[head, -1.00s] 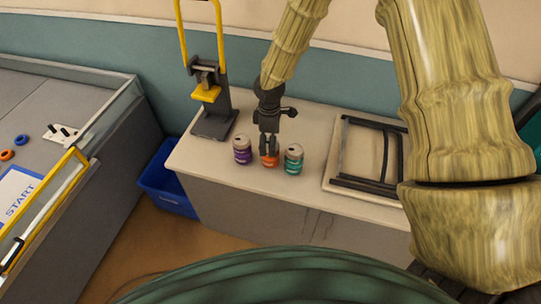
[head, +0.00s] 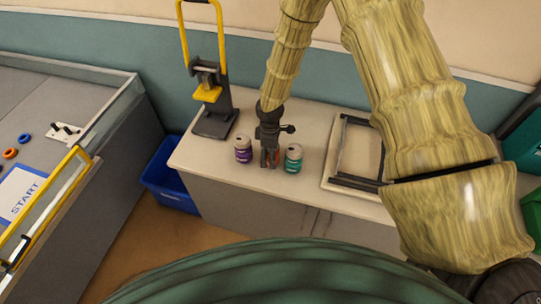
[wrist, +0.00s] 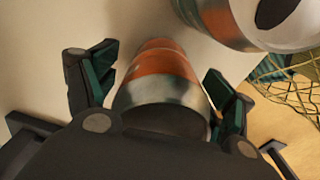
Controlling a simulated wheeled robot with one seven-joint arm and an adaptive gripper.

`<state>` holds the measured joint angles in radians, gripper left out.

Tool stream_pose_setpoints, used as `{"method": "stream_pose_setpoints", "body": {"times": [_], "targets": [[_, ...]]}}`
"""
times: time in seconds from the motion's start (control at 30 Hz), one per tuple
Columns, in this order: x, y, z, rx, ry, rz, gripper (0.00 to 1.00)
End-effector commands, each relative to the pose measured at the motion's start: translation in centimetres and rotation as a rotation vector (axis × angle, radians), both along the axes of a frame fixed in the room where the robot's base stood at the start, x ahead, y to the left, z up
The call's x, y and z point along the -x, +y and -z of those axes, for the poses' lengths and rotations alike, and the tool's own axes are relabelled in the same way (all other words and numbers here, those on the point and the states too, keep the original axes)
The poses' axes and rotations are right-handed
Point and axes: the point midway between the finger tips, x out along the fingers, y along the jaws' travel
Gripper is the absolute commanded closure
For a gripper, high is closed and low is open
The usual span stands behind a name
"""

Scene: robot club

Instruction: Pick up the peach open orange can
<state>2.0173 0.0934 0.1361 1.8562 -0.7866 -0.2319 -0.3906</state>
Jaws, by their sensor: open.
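My gripper (head: 270,160) is open and points down at the counter, between a purple can (head: 243,149) on the left and a teal can (head: 293,158) on the right. In the head view it hides nearly all of the orange can. In the wrist view an orange can (wrist: 160,72) with a silver band lies between my two spread fingers, with a visible gap on each side. Its top is not clearly seen. A second can (wrist: 225,20) with an orange band and a dark opening shows at the upper right; I cannot match it to the head view.
A black and yellow press-like tool (head: 212,100) stands at the counter's back left. A tray with a black frame (head: 355,160) lies to the right. A blue bin (head: 170,180) is on the floor beside the counter (head: 215,170). The neighbouring cans stand close to my gripper.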

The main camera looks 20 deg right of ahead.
Motion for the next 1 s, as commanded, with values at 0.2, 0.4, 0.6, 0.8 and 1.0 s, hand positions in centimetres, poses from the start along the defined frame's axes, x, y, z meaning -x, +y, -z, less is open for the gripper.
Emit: {"method": "stream_pose_setpoints", "body": {"times": [0.2,0.4,0.6,0.8,1.0], "targets": [[0.04,0.02,0.52,0.000,0.000,0.000,0.17],[0.02,0.03,0.51,0.000,0.000,0.000,0.24],[0.02,0.03,0.50,0.000,0.000,0.000,0.52],[0.01,0.04,0.48,0.000,0.000,0.000,0.53],[0.01,0.04,0.47,0.000,0.000,0.000,0.54]]}}
